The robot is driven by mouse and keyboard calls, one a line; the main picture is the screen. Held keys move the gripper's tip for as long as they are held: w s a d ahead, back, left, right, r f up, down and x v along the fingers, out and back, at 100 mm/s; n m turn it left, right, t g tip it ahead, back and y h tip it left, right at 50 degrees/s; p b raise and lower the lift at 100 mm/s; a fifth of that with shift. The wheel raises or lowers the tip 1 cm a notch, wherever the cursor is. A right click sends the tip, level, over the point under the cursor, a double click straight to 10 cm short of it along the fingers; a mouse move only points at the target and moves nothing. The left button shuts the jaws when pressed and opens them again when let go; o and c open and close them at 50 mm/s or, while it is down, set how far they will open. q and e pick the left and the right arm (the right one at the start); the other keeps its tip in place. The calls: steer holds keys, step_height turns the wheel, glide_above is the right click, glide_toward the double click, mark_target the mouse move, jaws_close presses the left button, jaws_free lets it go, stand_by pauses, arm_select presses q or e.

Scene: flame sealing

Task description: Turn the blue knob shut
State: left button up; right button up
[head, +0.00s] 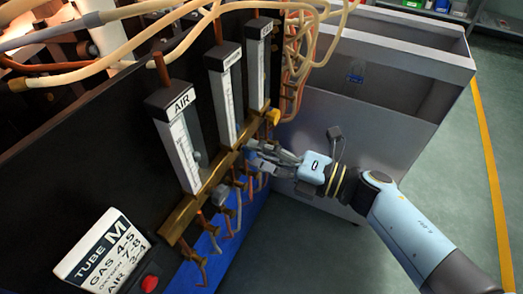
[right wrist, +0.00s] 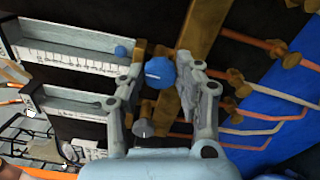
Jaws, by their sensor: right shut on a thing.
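The blue knob (right wrist: 160,73) sits on the brass manifold (right wrist: 200,25), between the two fingers of my right gripper (right wrist: 161,62) in the right wrist view. The fingers are closed around its sides. In the head view my right gripper (head: 257,152) reaches in from the right to the manifold (head: 205,188), below the flow meters, and the fingers hide the knob. My left gripper is in neither view.
A grey knob (right wrist: 142,128) sits close below the blue one in the wrist view. The AIR meter (head: 180,140) and middle meter (head: 226,95) stand left of the gripper. Copper pipes hang under the manifold. A grey cabinet (head: 350,125) stands behind my right arm.

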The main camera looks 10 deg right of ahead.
steer(key=o, duration=1.1)
steer(key=v, duration=1.2)
steer(key=s+d+f+m+h, duration=0.35)
steer(key=f+m, duration=0.25)
steer(key=f, duration=0.2)
steer(key=s+d+f+m+t+h, duration=0.1)
steer(key=s+d+f+m+h, duration=0.25)
steer(key=f+m, duration=0.3)
steer(key=s+d+f+m+h, duration=0.35)
steer(key=f+m, duration=0.25)
steer(key=f, duration=0.2)
steer(key=s+d+f+m+g+h, duration=0.1)
steer(key=s+f+m+g, duration=0.2)
steer(key=s, duration=0.5)
steer(key=s+d+f+m+g+h, duration=0.1)
steer(key=s+f+m+g, duration=0.3)
steer(key=s, duration=0.5)
steer(key=s+d+f+m+g+h, duration=0.1)
steer(key=s+f+m+g+h, duration=0.2)
steer(key=s+f+m, duration=0.3)
steer(key=shift+s+d+f+g, duration=0.15)
steer(key=shift+s, duration=0.4)
steer(key=shift+s+d+f+g, duration=0.1)
steer(key=shift+s+f+g, duration=0.1)
steer(key=shift+s, duration=0.35)
steer(key=shift+s+d+f+g, duration=0.15)
steer(key=shift+s, duration=0.4)
